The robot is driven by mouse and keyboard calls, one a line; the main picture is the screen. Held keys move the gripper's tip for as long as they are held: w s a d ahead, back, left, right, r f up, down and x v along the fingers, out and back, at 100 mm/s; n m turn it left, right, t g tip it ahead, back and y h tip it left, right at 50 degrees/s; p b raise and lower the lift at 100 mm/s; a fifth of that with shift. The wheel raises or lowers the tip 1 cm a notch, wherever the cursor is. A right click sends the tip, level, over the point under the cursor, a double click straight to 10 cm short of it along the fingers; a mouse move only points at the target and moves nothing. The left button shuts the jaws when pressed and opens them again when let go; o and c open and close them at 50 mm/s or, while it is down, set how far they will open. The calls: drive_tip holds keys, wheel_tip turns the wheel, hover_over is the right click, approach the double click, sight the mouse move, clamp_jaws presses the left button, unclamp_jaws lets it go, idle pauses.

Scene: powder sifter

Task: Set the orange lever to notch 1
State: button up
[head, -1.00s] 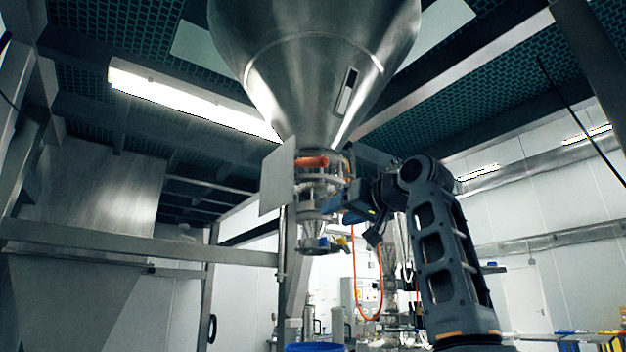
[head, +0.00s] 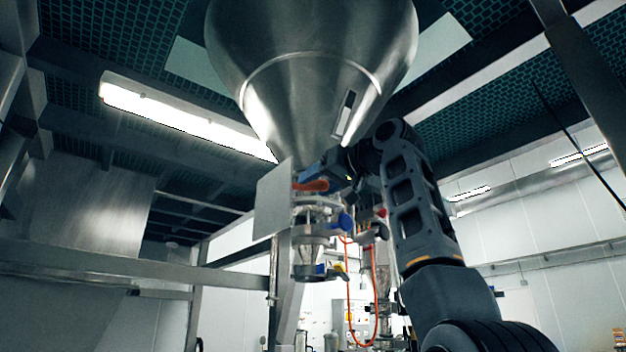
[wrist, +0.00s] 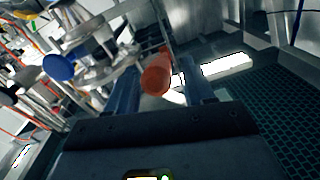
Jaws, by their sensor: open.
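The orange lever (head: 309,185) sticks out sideways just below the hopper cone, beside a flat metal plate. My gripper (head: 318,174) is at the lever's height, close to it. In the wrist view the rounded end of the orange lever (wrist: 157,78) lies between the two fingers of my gripper (wrist: 163,88). The fingers are apart, with a gap on each side of the lever, and are not shut on it. No notch marks can be made out in either view.
The large steel hopper (head: 310,75) hangs above. The flat metal plate (head: 272,200) stands left of the lever. A blue knob (head: 346,221) sits below right of it and shows in the wrist view (wrist: 59,67). An orange hose (head: 349,300) hangs lower down.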

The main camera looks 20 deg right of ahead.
drive_tip(key=shift+x, duration=0.95)
drive_tip(key=shift+c, duration=0.2)
clamp_jaws()
